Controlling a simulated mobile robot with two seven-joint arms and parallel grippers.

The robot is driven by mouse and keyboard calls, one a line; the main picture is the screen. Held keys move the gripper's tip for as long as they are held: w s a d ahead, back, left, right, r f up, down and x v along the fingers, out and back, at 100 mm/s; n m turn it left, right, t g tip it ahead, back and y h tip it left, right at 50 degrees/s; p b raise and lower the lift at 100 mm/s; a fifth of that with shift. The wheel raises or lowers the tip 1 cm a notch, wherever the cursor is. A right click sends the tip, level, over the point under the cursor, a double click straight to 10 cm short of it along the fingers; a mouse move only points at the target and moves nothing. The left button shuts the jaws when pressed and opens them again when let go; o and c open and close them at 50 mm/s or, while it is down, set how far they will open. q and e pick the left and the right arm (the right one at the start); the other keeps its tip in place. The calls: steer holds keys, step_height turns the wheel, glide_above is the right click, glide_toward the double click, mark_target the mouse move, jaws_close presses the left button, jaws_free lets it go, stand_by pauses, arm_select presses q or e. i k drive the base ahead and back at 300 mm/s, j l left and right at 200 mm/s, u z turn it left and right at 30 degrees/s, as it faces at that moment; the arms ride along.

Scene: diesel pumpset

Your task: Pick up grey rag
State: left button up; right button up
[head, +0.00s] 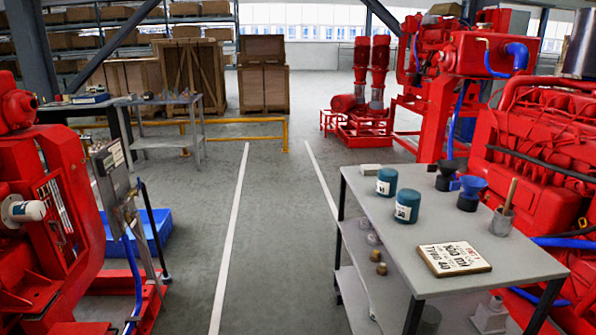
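No thing shows clearly as a grey rag. A small pale grey-beige flat item (371,169) lies at the far left corner of the grey table (440,262) on the right; it could be a folded cloth, but it is too small to tell. Two teal canisters with white labels, the farther one (386,181) and the nearer one (407,206), stand just in front of it. Neither of my grippers is in view.
The floor aisle (275,240) is clear.

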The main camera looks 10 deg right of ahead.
mark_target(371, 169)
steer(key=i, duration=1.15)
steer(key=i+j+z, duration=0.1)
steer(key=i+z, duration=0.15)
steer(key=i, duration=0.25)
steer(key=i+j+z, duration=0.15)
steer(key=i+z, duration=0.15)
steer(key=i, duration=0.2)
